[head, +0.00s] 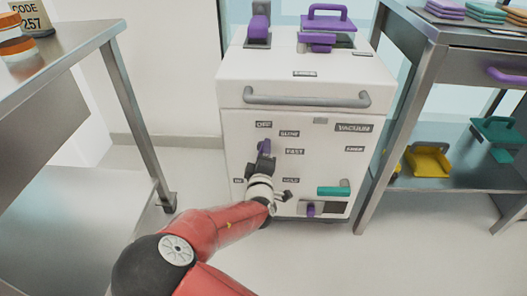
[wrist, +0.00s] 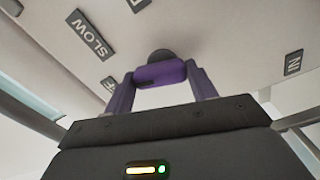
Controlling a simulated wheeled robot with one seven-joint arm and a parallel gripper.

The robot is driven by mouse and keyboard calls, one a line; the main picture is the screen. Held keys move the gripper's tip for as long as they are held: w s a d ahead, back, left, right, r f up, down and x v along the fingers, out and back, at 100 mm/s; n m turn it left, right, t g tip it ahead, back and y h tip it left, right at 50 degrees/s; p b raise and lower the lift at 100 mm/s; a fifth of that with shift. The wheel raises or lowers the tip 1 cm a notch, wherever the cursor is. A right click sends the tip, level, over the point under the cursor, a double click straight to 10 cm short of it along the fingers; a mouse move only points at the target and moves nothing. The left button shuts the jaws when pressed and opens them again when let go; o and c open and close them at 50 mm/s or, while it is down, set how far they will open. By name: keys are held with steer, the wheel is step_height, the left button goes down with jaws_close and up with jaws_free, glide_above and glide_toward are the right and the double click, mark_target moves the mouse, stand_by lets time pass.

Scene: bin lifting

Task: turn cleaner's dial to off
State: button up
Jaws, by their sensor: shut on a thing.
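The cleaner (head: 290,95) is a white cabinet standing in the middle of the head view. Its purple dial (wrist: 160,73) is a short bar on a dark round mount. In the head view the dial (head: 264,145) shows only partly, below the OFF label (head: 263,124). My gripper (head: 264,155) reaches up to the front panel. In the wrist view my gripper (wrist: 162,80) is shut on the dial, one finger at each end of the bar. I cannot tell exactly which label the dial points at.
The cabinet has a grey bar handle (head: 306,98) above the dial and a teal handle (head: 334,190) at lower right. Metal tables stand at left (head: 75,45) and right (head: 372,130). Floor at left is clear.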

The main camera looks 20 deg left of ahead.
steer(key=shift+n+p, duration=0.45)
steer(key=shift+n, duration=1.25)
steer(key=shift+a, duration=0.1)
steer(key=o, duration=1)
steer(key=shift+s, duration=0.1)
steer(key=v, duration=0.7)
steer(key=shift+s, duration=0.3)
